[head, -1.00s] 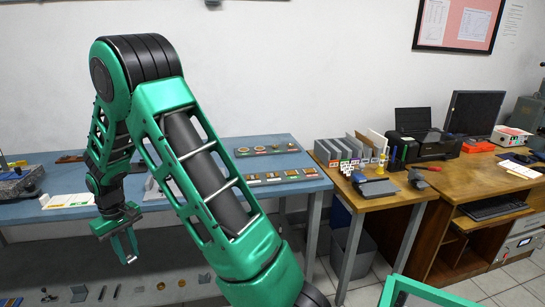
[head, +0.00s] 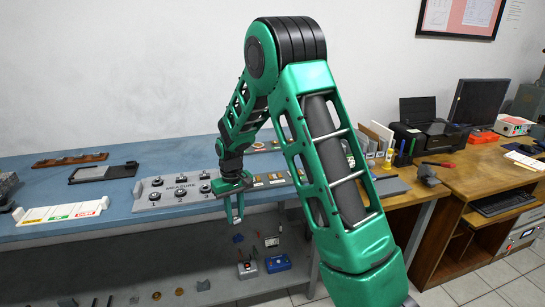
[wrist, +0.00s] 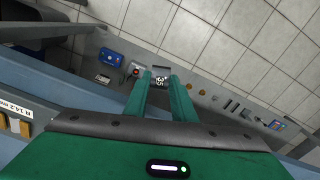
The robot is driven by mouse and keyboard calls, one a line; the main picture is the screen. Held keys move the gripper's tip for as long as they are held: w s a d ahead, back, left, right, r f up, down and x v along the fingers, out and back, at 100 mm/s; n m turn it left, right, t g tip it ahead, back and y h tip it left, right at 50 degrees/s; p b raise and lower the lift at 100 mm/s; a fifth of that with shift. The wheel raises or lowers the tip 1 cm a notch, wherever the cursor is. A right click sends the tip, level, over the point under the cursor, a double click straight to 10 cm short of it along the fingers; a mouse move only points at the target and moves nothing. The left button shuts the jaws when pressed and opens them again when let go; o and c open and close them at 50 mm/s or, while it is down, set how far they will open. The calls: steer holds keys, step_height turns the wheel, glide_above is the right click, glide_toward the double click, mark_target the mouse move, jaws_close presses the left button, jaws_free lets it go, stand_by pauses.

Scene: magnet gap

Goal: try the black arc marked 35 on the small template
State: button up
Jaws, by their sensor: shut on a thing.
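My gripper (head: 234,212) hangs in front of the blue bench's front edge in the head view, fingers pointing down. In the wrist view my gripper (wrist: 161,77) is shut on a small dark piece with white markings that read as 35, the black arc (wrist: 161,80). Its curved shape is hard to make out at this size. The piece is held between the fingertips, over the lower shelf and floor. I cannot pick out the small template for certain.
A grey block marked MEASURE (head: 174,196) with numbered stations stands on the blue bench (head: 115,232), left of my gripper. A white tray with coloured labels (head: 62,213) and a black flat holder (head: 104,174) lie further left. A blue box (head: 278,263) sits below.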

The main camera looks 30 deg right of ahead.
steer(key=shift+d, duration=0.6)
